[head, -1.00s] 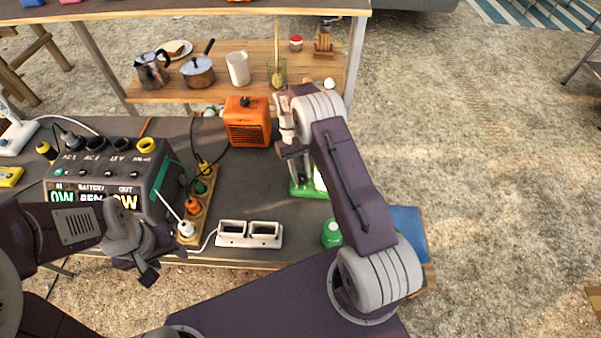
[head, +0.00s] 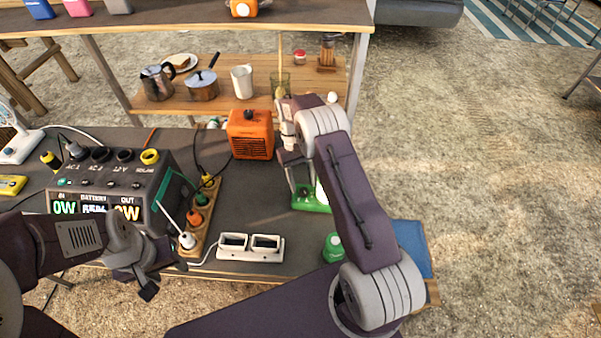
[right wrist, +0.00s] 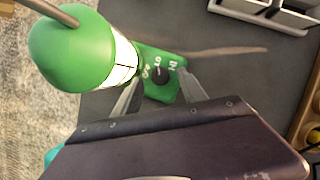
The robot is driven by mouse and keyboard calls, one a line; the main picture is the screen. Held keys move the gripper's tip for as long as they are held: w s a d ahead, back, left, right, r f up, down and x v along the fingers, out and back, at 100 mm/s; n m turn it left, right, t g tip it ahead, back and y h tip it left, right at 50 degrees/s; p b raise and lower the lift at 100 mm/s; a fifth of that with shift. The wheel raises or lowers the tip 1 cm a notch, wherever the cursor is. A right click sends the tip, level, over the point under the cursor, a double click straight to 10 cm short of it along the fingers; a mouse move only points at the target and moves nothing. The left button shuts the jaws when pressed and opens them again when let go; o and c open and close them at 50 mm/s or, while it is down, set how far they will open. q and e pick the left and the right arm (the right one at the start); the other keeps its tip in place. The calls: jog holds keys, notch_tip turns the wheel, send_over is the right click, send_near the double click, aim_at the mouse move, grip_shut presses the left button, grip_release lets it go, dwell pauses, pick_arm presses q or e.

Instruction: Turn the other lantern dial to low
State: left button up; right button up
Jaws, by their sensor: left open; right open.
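A green lantern with a pale body (right wrist: 122,62) is close in the right wrist view, its domed top toward the left. Its green base (right wrist: 170,62) carries a small black dial (right wrist: 159,76) with OFF, LO and HI marks; its pointer setting is too small to read. My right gripper (right wrist: 160,92) is open, its fingers on either side of the dial; contact is unclear. In the head view my right arm partly hides the lantern's green base (head: 308,201). My left gripper (head: 148,280) is open and empty at the front edge, by the power station (head: 110,190).
A white double-socket unit (head: 250,247) and a small green object (head: 333,247) are near the table's front. A power strip (head: 200,215) with plugs lies left of them. An orange heater (head: 250,134) stands behind. A shelf (head: 225,100) with kitchenware is beyond.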

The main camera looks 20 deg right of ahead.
jog(key=v, duration=0.7)
jog(key=s+a+r+t, duration=0.25)
jog(key=s+r, duration=0.25)
jog(key=r, duration=0.8)
jog(key=s+a+f+t, duration=0.1)
jog(key=s+f, duration=0.3)
jog(key=s, duration=0.3)
jog(key=s+a+f+t, duration=0.1)
jog(key=s+f+t, duration=0.1)
jog(key=s+f, duration=0.3)
jog(key=s, duration=0.3)
jog(key=shift+s+f, duration=0.2)
jog(key=shift+f, duration=0.1)
